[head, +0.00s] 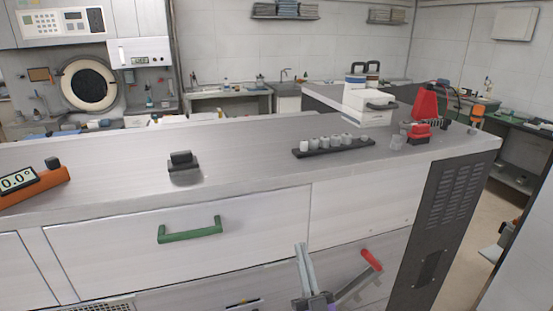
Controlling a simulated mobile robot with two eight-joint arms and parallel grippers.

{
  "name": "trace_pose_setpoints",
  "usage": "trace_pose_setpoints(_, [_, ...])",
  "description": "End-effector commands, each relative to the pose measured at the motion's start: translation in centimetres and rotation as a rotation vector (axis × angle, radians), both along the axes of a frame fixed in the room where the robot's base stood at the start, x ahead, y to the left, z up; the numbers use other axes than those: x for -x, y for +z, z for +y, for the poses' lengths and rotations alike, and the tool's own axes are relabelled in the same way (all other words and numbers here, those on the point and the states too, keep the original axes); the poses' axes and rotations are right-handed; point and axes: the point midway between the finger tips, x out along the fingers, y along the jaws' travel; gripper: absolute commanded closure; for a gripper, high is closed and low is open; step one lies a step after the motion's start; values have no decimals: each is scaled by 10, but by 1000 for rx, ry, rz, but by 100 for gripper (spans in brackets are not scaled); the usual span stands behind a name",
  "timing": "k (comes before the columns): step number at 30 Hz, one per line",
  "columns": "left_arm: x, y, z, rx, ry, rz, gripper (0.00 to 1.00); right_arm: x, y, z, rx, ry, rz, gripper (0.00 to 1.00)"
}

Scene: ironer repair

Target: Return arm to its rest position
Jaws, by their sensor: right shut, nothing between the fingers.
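My right gripper (302,250) shows at the bottom centre, in front of the white cabinet front (350,215). Its two long grey fingers point upward, close together, with nothing between them. A bar with a red end (371,260) slants up just right of the gripper; the two look apart, and I cannot tell what the bar's lower end joins. My left gripper is out of view.
The grey worktop (240,180) carries an orange device with a display (40,185), a dark block (183,165), a rack of grey cylinders (335,147) and a red clamp-like part (419,132). A green drawer handle (190,230) sticks out left of the gripper.

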Motion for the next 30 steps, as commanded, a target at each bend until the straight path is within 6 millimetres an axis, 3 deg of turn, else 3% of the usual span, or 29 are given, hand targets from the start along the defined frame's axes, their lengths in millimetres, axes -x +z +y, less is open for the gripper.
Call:
trace_pose_setpoints(2, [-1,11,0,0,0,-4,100,-10,6,-9,26,-28,133,100])
trace_pose_setpoints(5, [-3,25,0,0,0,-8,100,-19,-1,-25,69,-72,368,100])
trace_pose_setpoints(10, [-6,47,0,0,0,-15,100,-1,-37,-55,138,-133,795,100])
trace_pose_setpoints(14, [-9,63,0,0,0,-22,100,43,-72,-77,179,-166,1122,100])
trace_pose_setpoints(18, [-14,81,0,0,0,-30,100,110,-105,-95,213,-182,1450,100])
trace_pose_setpoints(21, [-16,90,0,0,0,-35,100,156,-121,-103,228,-182,1635,100])
trace_pose_setpoints(24, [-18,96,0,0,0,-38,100,190,-130,-106,237,-177,1762,100])
trace_pose_setpoints(27, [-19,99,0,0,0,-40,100,209,-135,-108,242,-174,1831,100])
trace_pose_setpoints(30, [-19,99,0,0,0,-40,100,212,-136,-108,243,-173,1843,100])
